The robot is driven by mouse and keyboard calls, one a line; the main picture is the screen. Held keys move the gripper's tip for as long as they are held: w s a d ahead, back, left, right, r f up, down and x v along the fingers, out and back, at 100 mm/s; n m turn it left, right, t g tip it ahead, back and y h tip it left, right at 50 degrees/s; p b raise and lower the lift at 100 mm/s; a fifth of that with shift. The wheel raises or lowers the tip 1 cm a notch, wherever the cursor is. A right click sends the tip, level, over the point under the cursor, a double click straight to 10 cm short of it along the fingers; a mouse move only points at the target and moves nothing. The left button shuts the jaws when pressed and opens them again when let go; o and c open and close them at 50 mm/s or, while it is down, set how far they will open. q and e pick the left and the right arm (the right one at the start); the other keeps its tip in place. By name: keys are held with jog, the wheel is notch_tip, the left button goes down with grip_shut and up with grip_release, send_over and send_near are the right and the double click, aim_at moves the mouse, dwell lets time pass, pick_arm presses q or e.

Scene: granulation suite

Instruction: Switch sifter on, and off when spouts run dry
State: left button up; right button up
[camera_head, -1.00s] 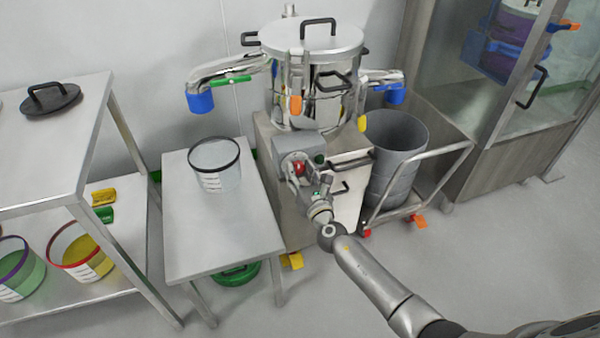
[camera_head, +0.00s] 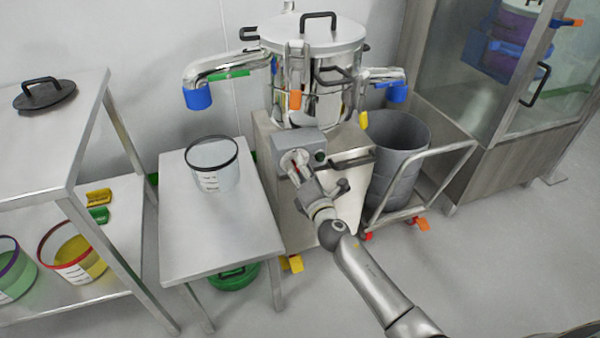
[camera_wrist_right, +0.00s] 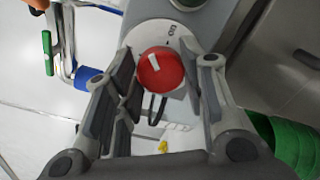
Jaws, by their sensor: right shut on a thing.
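The sifter (camera_head: 315,60) is a shiny steel drum with a lid. No flow shows at either spout. The grey control box (camera_head: 290,141) is on the sifter's front. My right gripper (camera_head: 300,168) is at this box, its fingers on both sides of the red knob (camera_wrist_right: 160,72), shut on it. The knob's white mark is slightly tilted. My left gripper is out of view.
The tub stands on a small steel table (camera_head: 215,235). The bin sits on a wheeled cart (camera_head: 440,170) right of the sifter. A shelf rack (camera_head: 60,140) with a black lid (camera_head: 45,95) is at left, a glazed cabinet (camera_head: 500,120) at right. The floor in front is clear.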

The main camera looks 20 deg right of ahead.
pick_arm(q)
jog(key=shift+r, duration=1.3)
pick_arm(e)
jog(key=shift+d+m, duration=0.1)
jog(key=shift+m, duration=3.8)
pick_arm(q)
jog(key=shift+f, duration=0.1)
pick_arm(e)
jog(key=o, duration=1)
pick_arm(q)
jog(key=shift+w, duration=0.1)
pick_arm(e)
jog(key=shift+s+f, duration=0.1)
